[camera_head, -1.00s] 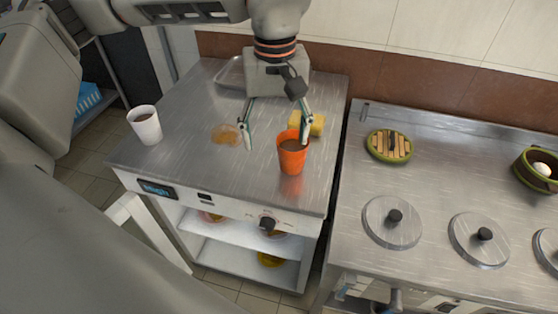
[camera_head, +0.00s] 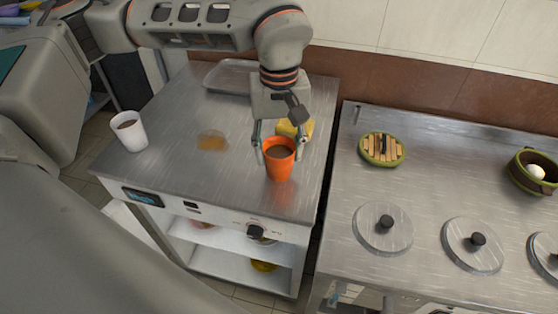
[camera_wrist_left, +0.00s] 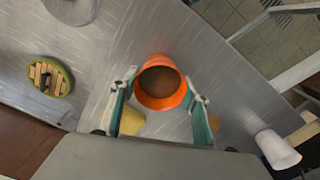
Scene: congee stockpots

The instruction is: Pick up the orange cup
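The orange cup (camera_head: 279,165), with brown contents, stands upright near the front right of the steel worktop (camera_head: 175,180). My left gripper (camera_head: 278,153) has one finger on each side of it and appears shut on it. In the left wrist view the cup (camera_wrist_left: 161,84) sits between the green fingertips (camera_wrist_left: 162,82), which seem to touch its sides. Its base appears to rest on the worktop. My right gripper is not in view.
A yellow sponge-like block (camera_head: 295,129) lies just behind the cup. A brown spill (camera_head: 212,141) and a white cup (camera_head: 131,133) are to the left. A metal tray (camera_head: 228,77) lies at the back. A counter with round lids (camera_head: 383,229) stands right, across a gap.

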